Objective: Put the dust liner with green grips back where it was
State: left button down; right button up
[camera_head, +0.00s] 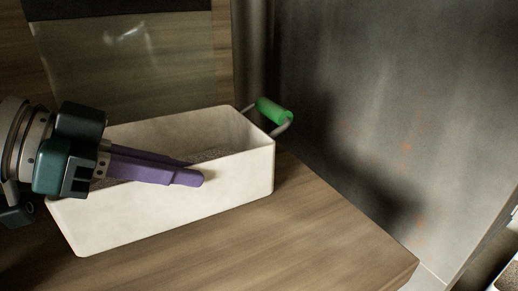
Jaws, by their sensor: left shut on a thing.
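The dust liner (225,186) is a long, off-white open bin with greyish grainy matter inside. It sits upright at the wooden surface. A green grip (274,111) on a bent metal bracket shows at its right end. The left end is partly hidden by my left gripper, and no grip shows there. My left gripper (195,175) comes in from the left, its purple fingers lying close together across the liner's near long wall. It is shut on the liner; the exact contact is hard to see. My right gripper is out of view.
The wooden surface (310,225) is clear in front and to the right, ending at a corner at lower right. A cloudy panel (130,75) stands behind the liner. A large grey metal wall (400,90) rises at right. A pale container edge (508,280) shows at bottom right.

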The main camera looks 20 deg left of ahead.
pick_arm(q)
jog(key=shift+f, duration=0.15)
jog(key=c, duration=1.5)
grip_release()
jog(key=shift+f, duration=0.15)
jog(key=o, duration=0.5)
jog(key=shift+c, duration=0.2)
jog(key=shift+a+r, duration=0.1)
jog(key=shift+r, duration=0.1)
jog(key=p+v, duration=0.1)
jog(key=v, duration=1.1)
